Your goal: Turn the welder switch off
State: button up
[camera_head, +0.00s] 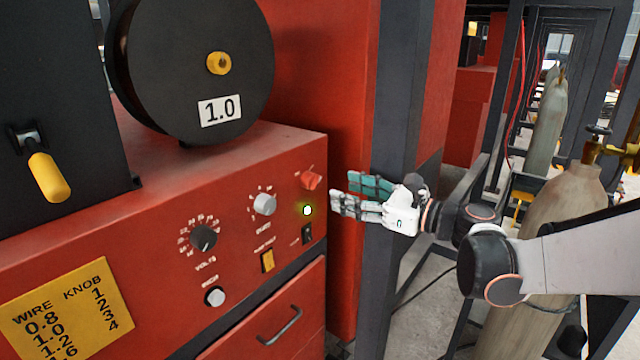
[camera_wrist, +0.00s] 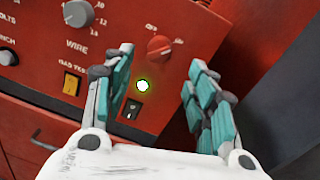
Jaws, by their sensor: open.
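The red welder panel (camera_head: 130,240) carries a small black rocker switch (camera_head: 307,234) at its right end; it also shows in the wrist view (camera_wrist: 131,110). Above it a green-yellow indicator light (camera_head: 307,210) glows, also seen in the wrist view (camera_wrist: 142,85). A red rotary knob (camera_head: 309,180) sits above the light; it shows in the wrist view (camera_wrist: 159,47). Which of these the task calls the switch, I cannot tell. My gripper (camera_head: 350,192) is open and empty, just right of the panel. In the wrist view, the rocker and light appear between its fingers (camera_wrist: 160,65).
A yellow switch marked gas test (camera_head: 267,260), a grey wire knob (camera_head: 264,204) and a black volts knob (camera_head: 203,238) lie left of the rocker. A wire spool (camera_head: 200,70) stands above. A dark post (camera_head: 400,130) stands close behind my gripper. Gas cylinders (camera_head: 570,205) stand at right.

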aim_at(318, 183)
jog(key=x, duration=0.8)
jog(key=shift+a, duration=0.15)
jog(key=c, duration=1)
